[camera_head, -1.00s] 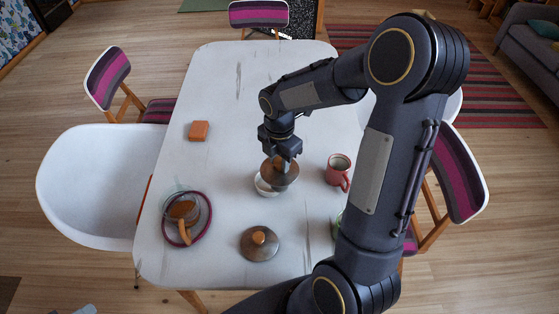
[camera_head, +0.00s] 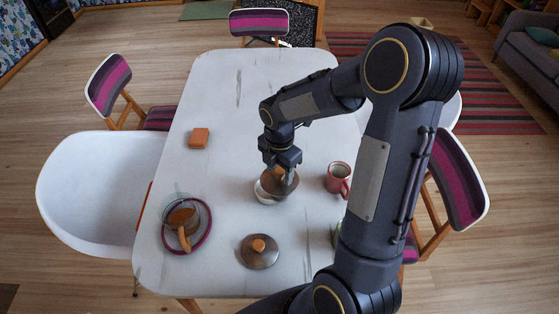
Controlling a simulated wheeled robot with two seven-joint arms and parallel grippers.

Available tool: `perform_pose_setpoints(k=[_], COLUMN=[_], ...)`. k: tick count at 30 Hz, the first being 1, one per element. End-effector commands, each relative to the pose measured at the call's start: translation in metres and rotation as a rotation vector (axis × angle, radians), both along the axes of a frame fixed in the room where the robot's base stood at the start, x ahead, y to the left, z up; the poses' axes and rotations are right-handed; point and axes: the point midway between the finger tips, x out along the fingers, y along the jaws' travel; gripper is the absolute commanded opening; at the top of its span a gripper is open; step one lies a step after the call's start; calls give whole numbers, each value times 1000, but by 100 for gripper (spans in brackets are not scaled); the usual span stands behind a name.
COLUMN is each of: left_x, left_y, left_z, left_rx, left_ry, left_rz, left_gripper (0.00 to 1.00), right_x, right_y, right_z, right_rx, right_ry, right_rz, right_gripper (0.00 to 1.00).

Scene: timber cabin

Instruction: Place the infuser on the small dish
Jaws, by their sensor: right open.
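The infuser (camera_head: 266,181) has a brown-grey round top with a wooden knob, and sits over the small white dish (camera_head: 263,197) near the middle of the table. It covers most of the dish, leaving the front-left rim visible; whether it lies flat is hard to tell. My right gripper (camera_head: 283,172) points down at the infuser, its jaws open at the knob. The fingers partly hide the knob. My left gripper is out of view.
A round lid with a wooden knob (camera_head: 258,251) lies in front. A teapot with a wooden handle (camera_head: 184,239) stands on a round mat (camera_head: 203,238) at left. A red mug (camera_head: 338,182) stands close right. An orange block (camera_head: 199,138) lies at back left. The table's far part is clear.

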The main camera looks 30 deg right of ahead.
Motion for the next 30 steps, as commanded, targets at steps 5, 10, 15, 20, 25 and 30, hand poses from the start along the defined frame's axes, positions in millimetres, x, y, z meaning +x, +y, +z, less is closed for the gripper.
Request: perform_pose_setpoints(k=[5,10,15,20,25,30], left_x=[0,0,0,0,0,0], left_y=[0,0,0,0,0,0], left_z=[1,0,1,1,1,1], left_rx=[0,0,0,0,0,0], left_ry=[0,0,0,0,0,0], left_rz=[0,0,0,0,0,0], left_gripper=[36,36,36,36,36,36], right_x=[2,1,1,1,-17,-77], right_y=[0,0,0,0,4,24], right_z=[27,65,98,116,131,151], right_rx=[0,0,0,0,32,188], right_ry=[-7,-7,-6,-4,-39,-126], right_rz=[-1,0,-1,0,-147,-684], right_gripper=[52,52,52,52,52,52])
